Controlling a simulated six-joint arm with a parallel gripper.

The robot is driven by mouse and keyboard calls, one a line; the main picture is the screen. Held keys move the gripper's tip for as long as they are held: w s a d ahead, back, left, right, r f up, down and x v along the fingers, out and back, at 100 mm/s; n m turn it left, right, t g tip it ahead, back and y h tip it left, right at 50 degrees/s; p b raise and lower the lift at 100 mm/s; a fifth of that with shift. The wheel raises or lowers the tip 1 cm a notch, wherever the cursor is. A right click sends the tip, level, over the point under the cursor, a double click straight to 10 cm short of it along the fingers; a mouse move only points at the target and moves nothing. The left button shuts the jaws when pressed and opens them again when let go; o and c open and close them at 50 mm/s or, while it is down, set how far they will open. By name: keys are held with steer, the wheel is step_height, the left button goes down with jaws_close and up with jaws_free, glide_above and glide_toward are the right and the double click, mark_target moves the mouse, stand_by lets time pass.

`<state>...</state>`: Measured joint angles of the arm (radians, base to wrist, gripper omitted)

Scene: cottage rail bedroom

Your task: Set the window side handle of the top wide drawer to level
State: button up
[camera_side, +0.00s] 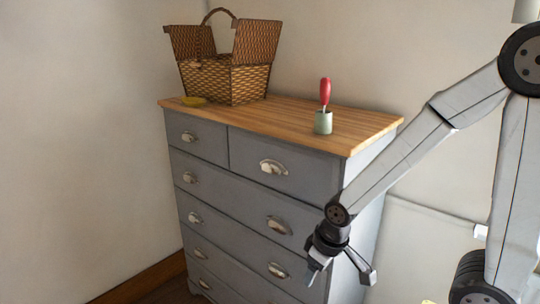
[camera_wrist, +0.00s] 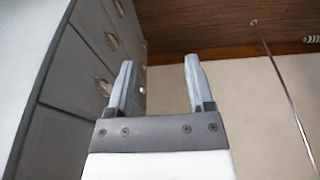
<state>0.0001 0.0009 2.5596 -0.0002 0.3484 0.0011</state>
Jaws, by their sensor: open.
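The grey dresser (camera_side: 225,215) has two small drawers across the top and wide drawers below. The top wide drawer (camera_side: 232,198) is shut and has two metal cup handles, a left one (camera_side: 190,178) and a right one (camera_side: 277,225). No window shows, so I cannot tell which is on the window side. Both slant along the drawer front in this angled view; I cannot tell whether either is off level. My gripper (camera_side: 342,270) is open and empty, low by the dresser's front right corner, apart from both handles. In the wrist view its fingers (camera_wrist: 159,68) are spread beside the drawer fronts (camera_wrist: 80,65).
Walls stand behind and left. Several other cup handles stick out from the drawers.

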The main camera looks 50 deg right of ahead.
steer(key=shift+w, duration=0.15)
steer(key=c, duration=0.9)
steer(key=shift+w+d+n, duration=0.1)
steer(key=shift+w+n, duration=0.1)
steer(key=shift+n, duration=0.1)
jaws_close()
steer(key=w+d+f+n+h, duration=0.3)
steer(key=w+f+n, duration=0.1)
steer(key=w, duration=0.4)
steer(key=w+d+f+n+h, duration=0.3)
steer(key=w+d+f+n, duration=0.1)
steer(key=w+n, duration=0.3)
steer(key=w+d+f+n+g+h, duration=0.1)
steer(key=w+d+f+n+h, duration=0.2)
steer(key=w, duration=0.7)
step_height(320, 180, down, 3)
steer(key=n+h, duration=0.1)
steer(key=n, duration=0.1)
steer(key=shift+w+d+n, duration=0.3)
